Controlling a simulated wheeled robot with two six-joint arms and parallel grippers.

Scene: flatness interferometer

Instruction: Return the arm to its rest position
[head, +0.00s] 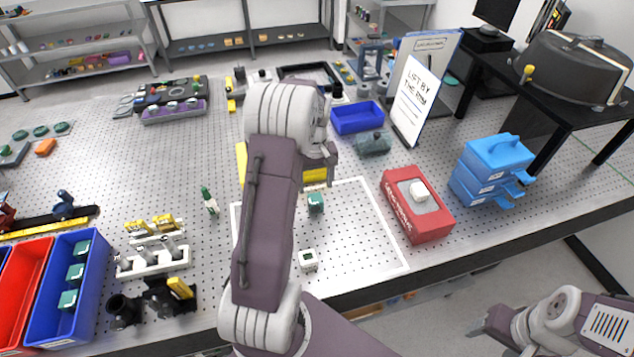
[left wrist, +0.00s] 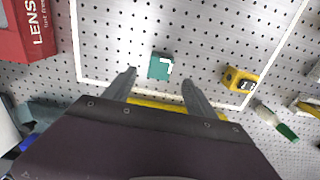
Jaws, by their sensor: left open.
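My left arm reaches up the middle of the head view. Its gripper (head: 325,165) hangs above the perforated table, near the far edge of a white-outlined area. In the left wrist view the two fingers (left wrist: 160,82) are apart with nothing between them. A teal block (left wrist: 160,67) lies on the table just beyond the fingertips, apart from them; it also shows in the head view (head: 315,203). My right gripper (head: 488,322) is at the lower right of the head view, off the table's front edge; its jaws are unclear.
A red box (head: 432,222) and blue drawers (head: 488,168) stand right of the outline. A sign (head: 413,100) and an empty blue tray (head: 357,117) are behind. A small white device (head: 308,260) lies near the front. A yellow block (left wrist: 240,80) is beside the outline. Bins (head: 92,258) stand left.

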